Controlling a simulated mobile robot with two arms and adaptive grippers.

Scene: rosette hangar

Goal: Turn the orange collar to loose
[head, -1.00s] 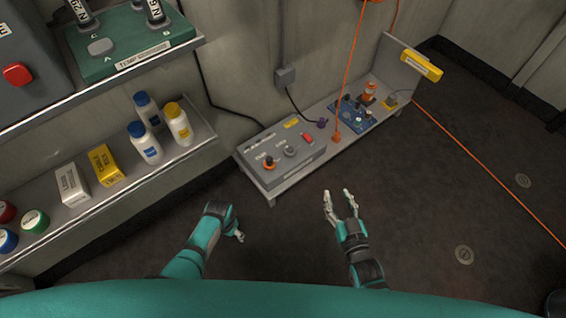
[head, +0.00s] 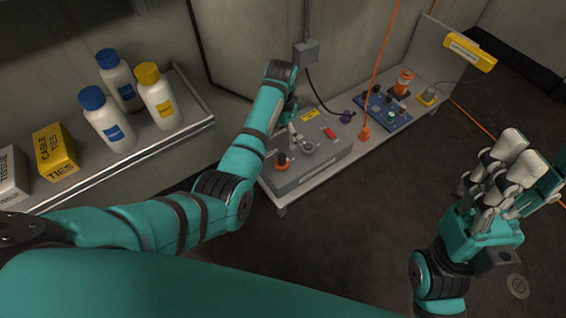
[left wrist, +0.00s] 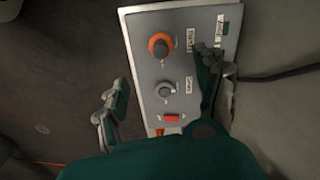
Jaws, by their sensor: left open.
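The orange collar (head: 282,159) is a ring around a dark knob at the near left end of a grey control box (head: 318,166). It also shows in the left wrist view (left wrist: 153,43), at the top of the box face. My left gripper (head: 291,126) hangs over the box, its arm covering part of it. In the left wrist view its spread fingers (left wrist: 162,72) lie either side of the panel, open and empty, apart from the collar. The writing by the collar is too small to read. My right gripper (head: 508,165) is raised at the right, away from the box.
The box also bears a grey knob (head: 309,147) and a red switch (head: 329,133). An orange cable with a plug (head: 364,133) and a blue board (head: 383,110) are farther along the bench. A shelf with bottles (head: 108,122) is at the left.

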